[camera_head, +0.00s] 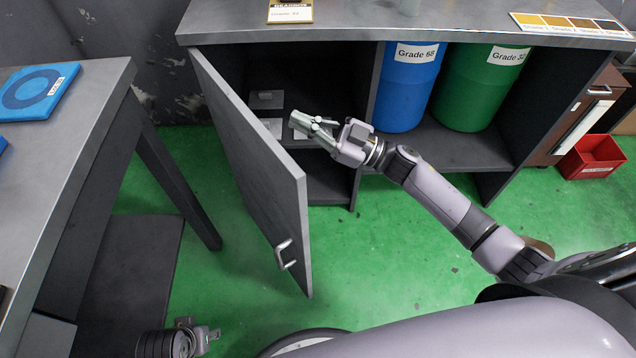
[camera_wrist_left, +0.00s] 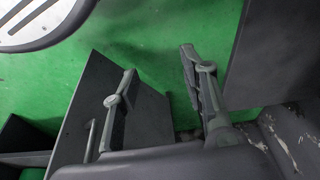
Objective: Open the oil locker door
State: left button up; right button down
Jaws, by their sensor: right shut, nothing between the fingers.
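The oil locker door (camera_head: 255,160) is a grey panel, hinged at its left edge and swung well out from the locker, so the compartment behind it stands open. Its metal handle (camera_head: 285,254) is near the lower free edge. My right gripper (camera_head: 296,122) is shut and empty at the mouth of the open compartment, right of the door's inner side and apart from the handle. My left gripper (camera_head: 212,335) is low at the bottom left, in front of the door. In the left wrist view its fingers (camera_wrist_left: 158,62) are spread with nothing between them; the door (camera_wrist_left: 88,85) appears beyond.
The locker top (camera_head: 400,25) runs above the compartments. A blue drum (camera_head: 405,95) and a green drum (camera_head: 475,90) stand in the right compartment. A grey table (camera_head: 75,110) is at the left. A red bin (camera_head: 592,158) sits at the right. Green floor is clear in front.

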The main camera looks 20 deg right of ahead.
jog(key=s+d+f+n+g, duration=0.2)
jog(key=s+d+n+g, duration=0.75)
jog(key=g, duration=0.85)
pick_arm(q)
jog(key=s+f+p, duration=0.2)
jog(key=s+f, duration=0.1)
jog(key=f, duration=0.9)
jog(key=shift+s+a+g, duration=0.2)
jog(key=shift+s+g, duration=0.1)
jog(key=shift+s, duration=0.1)
pick_arm(e)
jog(key=s+a+m, duration=0.1)
jog(key=s+a, duration=0.4)
jog(key=a, duration=0.6)
jog(key=shift+s+r+h, duration=0.2)
jog(key=shift+s+h, duration=0.05)
jog(key=shift+h, duration=0.15)
